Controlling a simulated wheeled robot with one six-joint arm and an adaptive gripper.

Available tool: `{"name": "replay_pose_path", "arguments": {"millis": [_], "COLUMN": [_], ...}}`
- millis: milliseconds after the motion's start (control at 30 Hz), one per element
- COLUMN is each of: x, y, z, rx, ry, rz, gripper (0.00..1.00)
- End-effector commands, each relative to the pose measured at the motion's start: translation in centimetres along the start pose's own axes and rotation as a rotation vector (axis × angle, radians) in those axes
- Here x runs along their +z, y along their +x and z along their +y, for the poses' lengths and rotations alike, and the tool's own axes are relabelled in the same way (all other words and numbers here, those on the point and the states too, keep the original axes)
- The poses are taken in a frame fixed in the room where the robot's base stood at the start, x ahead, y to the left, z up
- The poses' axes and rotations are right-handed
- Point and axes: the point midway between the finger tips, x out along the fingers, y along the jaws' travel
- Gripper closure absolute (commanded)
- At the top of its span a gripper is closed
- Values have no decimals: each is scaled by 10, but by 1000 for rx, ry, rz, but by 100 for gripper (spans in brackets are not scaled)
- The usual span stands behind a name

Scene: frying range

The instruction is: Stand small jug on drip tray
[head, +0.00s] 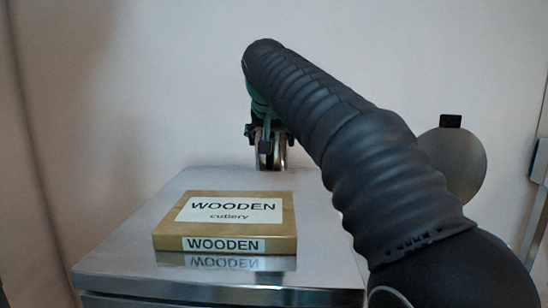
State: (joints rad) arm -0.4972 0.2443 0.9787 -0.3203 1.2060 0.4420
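My gripper (268,150) points down above the far edge of the steel counter, partly hidden by my arm. A shiny metal rounded thing (281,152) shows between and behind its dark fingers. It may be the small jug, but it is too small and too covered to be sure. I cannot tell whether the fingers press on it or whether it touches the counter. No drip tray can be made out in this view.
A steel counter (125,240) fills the lower middle. A flat box labelled "WOODEN cutlery" (270,236) lies on it near the front. A round grey disc (466,165) with a black tab stands at the right, partly behind my arm. A plain wall is behind.

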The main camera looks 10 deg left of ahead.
Motion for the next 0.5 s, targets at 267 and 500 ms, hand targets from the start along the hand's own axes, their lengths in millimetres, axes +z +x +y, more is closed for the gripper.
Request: {"name": "replay_pose_path", "arguments": {"millis": [267, 500], "x": [13, 29], "y": [15, 32], "z": [-4, -3], "rx": [1, 2], "ry": [1, 1], "rz": [0, 1], "gripper": [63, 63]}}
